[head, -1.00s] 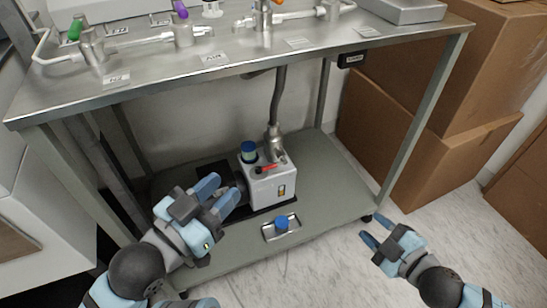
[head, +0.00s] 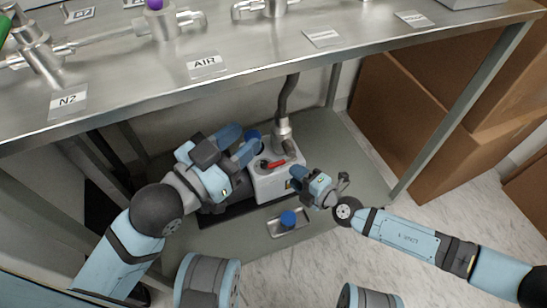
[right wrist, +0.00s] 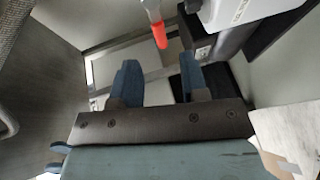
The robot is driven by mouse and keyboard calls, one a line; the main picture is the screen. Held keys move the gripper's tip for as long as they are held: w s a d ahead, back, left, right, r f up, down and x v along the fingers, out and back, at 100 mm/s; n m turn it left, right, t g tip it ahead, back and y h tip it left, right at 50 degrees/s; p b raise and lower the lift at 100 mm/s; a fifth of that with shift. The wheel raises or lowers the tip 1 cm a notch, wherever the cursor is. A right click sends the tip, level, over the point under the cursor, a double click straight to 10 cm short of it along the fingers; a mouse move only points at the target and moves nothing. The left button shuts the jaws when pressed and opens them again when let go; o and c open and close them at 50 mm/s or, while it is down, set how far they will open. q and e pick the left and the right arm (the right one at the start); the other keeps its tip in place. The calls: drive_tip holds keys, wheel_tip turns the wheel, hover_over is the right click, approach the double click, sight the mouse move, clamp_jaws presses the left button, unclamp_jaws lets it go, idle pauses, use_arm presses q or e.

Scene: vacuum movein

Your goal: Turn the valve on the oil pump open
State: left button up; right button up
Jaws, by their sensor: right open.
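The oil pump (head: 277,186) is a pale grey box on the lower shelf, with a red valve handle (head: 273,164) on its top. My right gripper (head: 295,174) is at the pump's front right side, near the red handle. In the right wrist view its fingers (right wrist: 160,75) are spread with nothing gripped. The red handle tip (right wrist: 159,36) shows ahead of the gap between them. I cannot tell whether a finger touches the pump.
A steel table top (head: 262,48) with pipes and valves overhangs the pump. A grey hose (head: 287,97) rises from the pump. A small tray (head: 296,229) with a blue cap (head: 289,217) lies in front. Brown boxes (head: 432,120) stand at right. Floor at lower right is clear.

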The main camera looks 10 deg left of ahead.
sight(276, 163)
drive_tip(key=b+x, duration=0.1)
drive_tip(key=x, duration=0.7)
drive_tip(key=shift+a+f, duration=0.1)
use_arm(q)
drive_tip(key=shift+w+a+m+h+b, duration=0.3)
drive_tip(key=shift+w+m+h, duration=0.1)
drive_tip(key=shift+m, duration=0.2)
use_arm(e)
drive_tip(key=shift+w+a+f, duration=0.1)
drive_tip(key=shift+w+a, duration=0.35)
drive_tip(key=shift+a, duration=0.1)
use_arm(q)
drive_tip(key=shift+s, duration=0.1)
use_arm(e)
drive_tip(key=shift+c, duration=0.5)
use_arm(q)
drive_tip(key=shift+r, duration=0.1)
use_arm(e)
clamp_jaws()
